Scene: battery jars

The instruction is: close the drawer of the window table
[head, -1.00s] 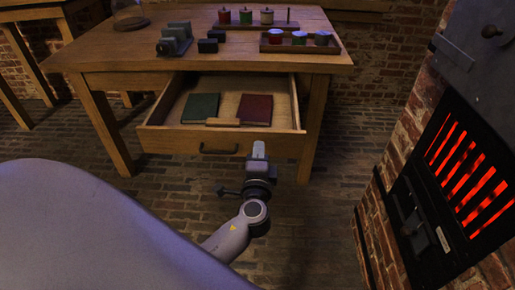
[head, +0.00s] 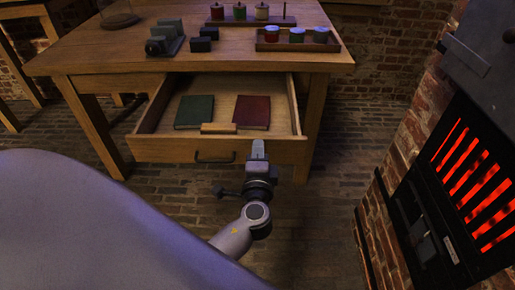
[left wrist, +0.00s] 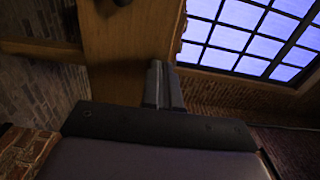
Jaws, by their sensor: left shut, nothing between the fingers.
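The window table (head: 95,62) is a wooden table in the head view. Its drawer (head: 215,150) is pulled out, with a dark handle (head: 214,160) on its front. Inside lie a green book (head: 195,112), a red book (head: 252,112) and a small wooden block (head: 218,129). My left gripper (head: 258,148) is shut and empty, at the right part of the drawer front, right of the handle. In the left wrist view the shut fingers (left wrist: 160,85) point at the wooden drawer front (left wrist: 125,50); I cannot tell whether they touch. My right gripper is not in view.
A stove (head: 470,190) with glowing red slots stands in brick at the right. On the tabletop are a tray of jars (head: 298,45), coloured jars on a rack (head: 240,12) and dark blocks (head: 165,40). Brick floor is free right of the drawer. A window (left wrist: 260,35) shows in the wrist view.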

